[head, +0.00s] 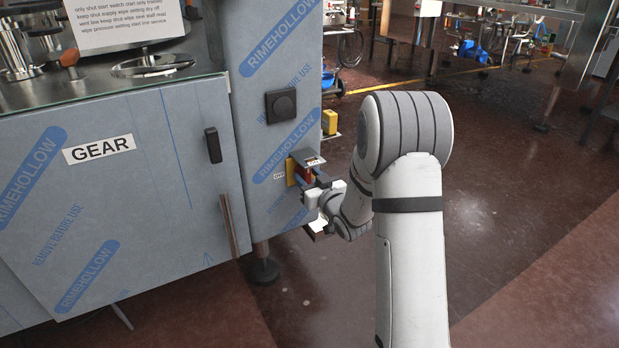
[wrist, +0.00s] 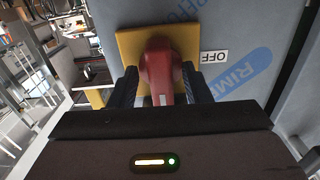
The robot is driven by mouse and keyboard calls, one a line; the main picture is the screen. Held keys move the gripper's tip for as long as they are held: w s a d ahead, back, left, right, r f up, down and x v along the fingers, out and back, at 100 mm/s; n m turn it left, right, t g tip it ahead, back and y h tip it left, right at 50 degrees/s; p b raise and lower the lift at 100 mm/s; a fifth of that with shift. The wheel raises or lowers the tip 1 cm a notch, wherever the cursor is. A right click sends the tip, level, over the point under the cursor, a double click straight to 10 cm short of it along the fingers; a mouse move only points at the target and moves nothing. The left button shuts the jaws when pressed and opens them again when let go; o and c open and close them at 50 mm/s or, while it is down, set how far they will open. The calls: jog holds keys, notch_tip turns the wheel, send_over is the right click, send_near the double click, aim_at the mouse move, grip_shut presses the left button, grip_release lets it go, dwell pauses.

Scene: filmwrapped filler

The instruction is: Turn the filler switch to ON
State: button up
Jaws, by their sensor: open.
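The filler switch is a red handle (wrist: 160,68) on a yellow square plate (wrist: 130,42), mounted on the side of the film-wrapped cabinet. The plate also shows in the head view (head: 291,173), partly hidden by my gripper. A white OFF label (wrist: 214,57) sits right of the plate in the wrist view. My gripper (wrist: 161,88) is open, with one dark finger on each side of the red handle. I cannot tell whether either finger touches it. A pale mark shows at the handle's near end. The handle's exact setting is unclear.
The cabinet door labelled GEAR (head: 99,148) is at left, with a black handle (head: 213,145). A yellow box (head: 329,122) shows behind the cabinet edge. The reddish floor at right is open.

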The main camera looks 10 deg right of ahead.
jog(key=p+v, duration=0.1)
jog(key=v, duration=0.6)
jog(key=shift+s+p, duration=0.3)
jog(key=shift+s, duration=0.05)
jog(key=shift+d+r, duration=0.1)
